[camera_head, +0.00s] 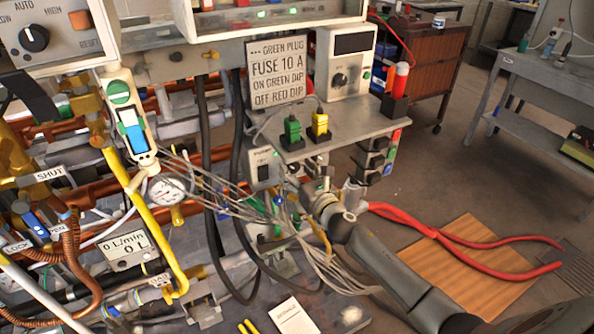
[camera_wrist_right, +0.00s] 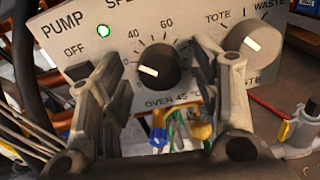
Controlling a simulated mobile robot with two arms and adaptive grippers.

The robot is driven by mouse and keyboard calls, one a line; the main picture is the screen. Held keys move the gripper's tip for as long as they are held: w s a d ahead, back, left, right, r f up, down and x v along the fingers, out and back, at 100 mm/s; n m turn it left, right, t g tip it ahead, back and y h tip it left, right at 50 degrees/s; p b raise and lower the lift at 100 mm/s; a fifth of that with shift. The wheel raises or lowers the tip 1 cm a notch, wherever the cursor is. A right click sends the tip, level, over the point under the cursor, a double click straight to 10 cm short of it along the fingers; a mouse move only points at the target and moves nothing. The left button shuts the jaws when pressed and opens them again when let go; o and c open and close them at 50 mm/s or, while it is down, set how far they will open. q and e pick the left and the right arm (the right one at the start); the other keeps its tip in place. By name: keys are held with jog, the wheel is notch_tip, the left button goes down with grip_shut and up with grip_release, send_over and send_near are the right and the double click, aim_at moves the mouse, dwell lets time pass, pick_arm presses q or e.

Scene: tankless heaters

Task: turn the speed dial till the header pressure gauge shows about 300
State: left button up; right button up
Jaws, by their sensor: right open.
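The speed dial (camera_wrist_right: 158,66) is a round black knob with a white mark, on a pale panel (camera_wrist_right: 90,42) lettered PUMP in the right wrist view. Its white mark points to the left, below the 40. My right gripper (camera_wrist_right: 163,80) is open, with one finger on each side of the dial; contact cannot be told. In the head view my right gripper (camera_head: 305,190) is partly hidden among grey cables. A round white gauge (camera_head: 167,189) stands on the pipes at left; its reading is too small to tell. My left gripper is not in view.
A green lamp (camera_wrist_right: 103,31) is lit on the panel. Loose grey cables (camera_head: 325,262) hang around my right wrist. A shelf (camera_head: 345,124) with green and yellow plugs is above it.

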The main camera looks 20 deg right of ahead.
jog(key=shift+w, duration=0.1)
jog(key=shift+c, duration=0.5)
jog(key=c, duration=0.9)
jog(key=shift+c, duration=0.2)
